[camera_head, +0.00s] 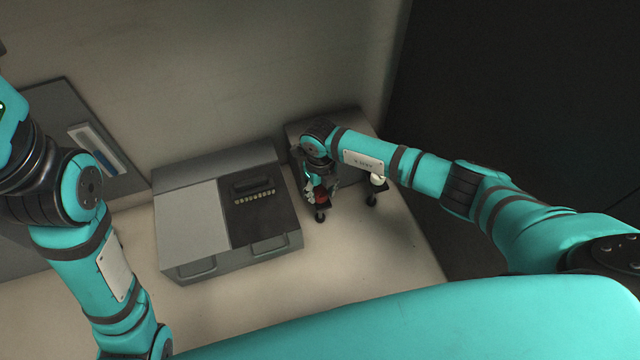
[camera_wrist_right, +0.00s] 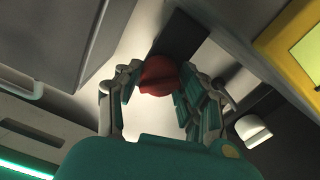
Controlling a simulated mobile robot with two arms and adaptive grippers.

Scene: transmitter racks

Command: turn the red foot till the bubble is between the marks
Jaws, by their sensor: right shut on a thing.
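The red foot (camera_wrist_right: 158,76) shows in the right wrist view between the two fingers of my right gripper (camera_wrist_right: 160,88), which is shut on it. In the head view the right gripper (camera_head: 322,186) points down beside the grey case, with a bit of the red foot (camera_head: 320,199) at its fingertips. A yellow-framed part with a pale green face (camera_wrist_right: 303,45) is cut off at the top right of the wrist view. No bubble or marks can be made out. My left arm stands at the left of the head view; its gripper is out of view.
A white foot (camera_head: 378,182) stands right of the red one, also in the wrist view (camera_wrist_right: 252,130). A grey case with a row of keys (camera_head: 187,225) stands to the left. A wall panel with a blue-and-white window (camera_head: 93,150) is farther left. The bench front is clear.

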